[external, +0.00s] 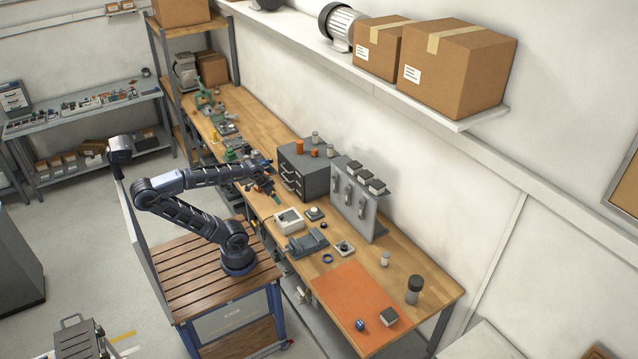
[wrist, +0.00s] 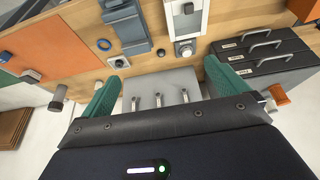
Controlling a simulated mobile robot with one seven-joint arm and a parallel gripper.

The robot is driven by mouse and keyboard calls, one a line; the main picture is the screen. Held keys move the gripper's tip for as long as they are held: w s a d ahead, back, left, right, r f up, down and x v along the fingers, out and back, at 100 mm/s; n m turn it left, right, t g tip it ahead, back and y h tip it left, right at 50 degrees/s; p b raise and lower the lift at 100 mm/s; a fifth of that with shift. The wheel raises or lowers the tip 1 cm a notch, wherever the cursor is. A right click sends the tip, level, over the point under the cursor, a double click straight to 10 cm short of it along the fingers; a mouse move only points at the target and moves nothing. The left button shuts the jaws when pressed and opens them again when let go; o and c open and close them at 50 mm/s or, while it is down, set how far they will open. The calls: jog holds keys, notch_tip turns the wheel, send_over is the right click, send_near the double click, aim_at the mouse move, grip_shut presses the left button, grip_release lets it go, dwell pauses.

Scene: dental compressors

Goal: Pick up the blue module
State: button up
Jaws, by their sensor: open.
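A blue-grey module (external: 307,243) lies on the wooden bench, between a white box-shaped unit and the orange mat. It also shows at the top of the wrist view (wrist: 126,30). A smaller blue piece (external: 361,325) lies on the mat, so I cannot be sure which one is the blue module. My gripper (external: 275,197) is above the bench in front of the drawer cabinet, apart from both. In the wrist view its green fingers (wrist: 165,68) are spread wide with nothing between them.
The white unit (external: 289,221) and a small knobbed unit (external: 344,248) flank the module, with a blue ring (external: 328,258) nearby. The drawer cabinet (external: 305,172) and a grey hook rack (external: 355,209) stand behind. The orange mat (external: 350,295) is mostly clear.

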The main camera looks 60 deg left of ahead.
jog(key=c, duration=0.9)
jog(key=w+d+m, duration=0.5)
jog(key=w+d, duration=0.6)
jog(key=w+d+f+m+g+h, duration=0.1)
jog(key=w+d+f+m, duration=0.15)
jog(key=d, duration=0.65)
jog(key=w+d+f+m+h, duration=0.15)
jog(key=w+d, duration=0.25)
jog(key=d, duration=0.4)
jog(key=m+g+h, duration=0.2)
jog(key=m+g, duration=0.2)
jog(key=m, duration=0.5)
send_near(360, 322)
jog(key=f, duration=0.1)
jog(key=shift+x, duration=5.15)
